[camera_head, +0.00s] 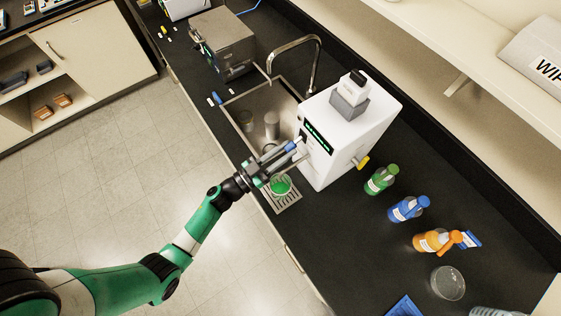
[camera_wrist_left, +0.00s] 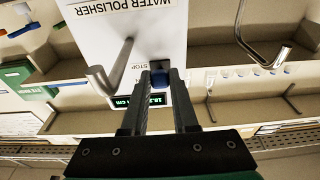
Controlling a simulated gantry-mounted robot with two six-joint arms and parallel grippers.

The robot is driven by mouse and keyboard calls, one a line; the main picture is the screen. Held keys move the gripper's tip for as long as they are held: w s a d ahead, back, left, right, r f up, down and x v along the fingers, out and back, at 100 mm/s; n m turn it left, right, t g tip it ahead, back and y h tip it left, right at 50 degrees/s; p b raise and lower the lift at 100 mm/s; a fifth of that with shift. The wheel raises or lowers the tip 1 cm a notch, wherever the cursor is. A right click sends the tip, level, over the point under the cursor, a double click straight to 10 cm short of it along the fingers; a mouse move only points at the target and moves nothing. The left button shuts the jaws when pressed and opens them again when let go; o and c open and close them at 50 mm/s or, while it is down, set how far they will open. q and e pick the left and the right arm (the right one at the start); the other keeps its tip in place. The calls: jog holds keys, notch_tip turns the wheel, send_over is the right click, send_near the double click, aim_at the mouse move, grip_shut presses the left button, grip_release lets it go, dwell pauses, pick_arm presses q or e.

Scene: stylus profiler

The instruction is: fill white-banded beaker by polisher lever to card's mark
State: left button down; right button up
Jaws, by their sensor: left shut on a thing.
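The white water polisher (camera_head: 345,130) stands on the dark bench; its lit display (camera_wrist_left: 150,100) and bare metal spout (camera_wrist_left: 110,82) show in the left wrist view. My left gripper (camera_head: 290,150) is at the polisher's front. It is shut on the blue lever (camera_wrist_left: 160,78), which lies between its fingertips. Below the gripper, a round green-looking thing (camera_head: 280,187), perhaps a vessel, stands on the drip grate (camera_head: 287,204). The gripper partly hides it, and I cannot make out a white band or a fill level. I cannot pick out the card for certain. My right gripper is not in view.
Two greyish cylindrical vessels (camera_head: 272,122) stand in the sink (camera_head: 240,100) below the curved tap (camera_head: 300,42). Green (camera_head: 380,180), blue (camera_head: 407,209) and orange (camera_head: 435,241) bottles stand right of the polisher. A clear round dish (camera_head: 448,283) lies beyond them.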

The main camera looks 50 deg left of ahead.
pick_arm(q)
jog(key=shift+s+a+r+g, duration=0.1)
jog(key=shift+s+r+g, duration=0.05)
jog(key=shift+r+g, duration=0.45)
jog(key=shift+g, duration=0.2)
notch_tip(320, 180, up, 3)
jog(key=g, duration=0.3)
jog(key=shift+y, duration=0.4)
jog(key=shift+f+g, duration=0.2)
jog(key=shift+g, duration=0.3)
jog(key=shift+s, duration=0.1)
jog(key=shift+f, duration=0.35)
dwell(5.4)
